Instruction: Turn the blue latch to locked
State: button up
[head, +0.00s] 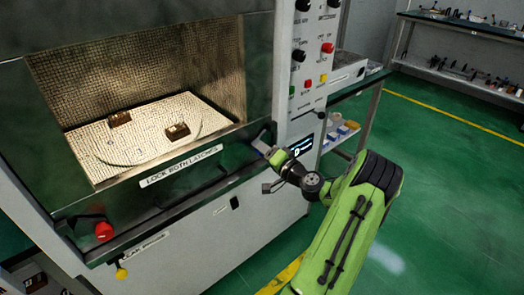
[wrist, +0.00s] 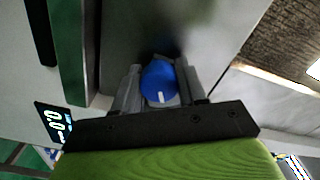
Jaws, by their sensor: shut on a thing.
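The blue latch (wrist: 160,80) is a round blue knob with a short white mark at its lower edge in the wrist view. My gripper (wrist: 159,88) has one finger on each side of the knob and is shut on it. In the head view my gripper (head: 266,148) is at the right end of the microwave's front ledge, just right of the "LOCK BOTH LATCHES" label (head: 180,166). The blue knob is hidden behind the fingers there. I cannot tell from these views whether the latch is locked.
A red knob (head: 104,231) is at the left of the front, with a yellow knob (head: 121,273) below it. A control panel (head: 310,70) with buttons rises right of the window. A shelf bench (head: 352,110) stands behind my arm. Green floor is clear at right.

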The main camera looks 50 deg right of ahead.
jog(key=shift+s+d, duration=0.1)
jog(key=o, duration=1)
jog(key=shift+o, duration=0.2)
jog(key=p+v, duration=0.2)
jog(key=v, duration=1.3)
jog(key=shift+s, duration=0.35)
jog(key=shift+p, duration=0.3)
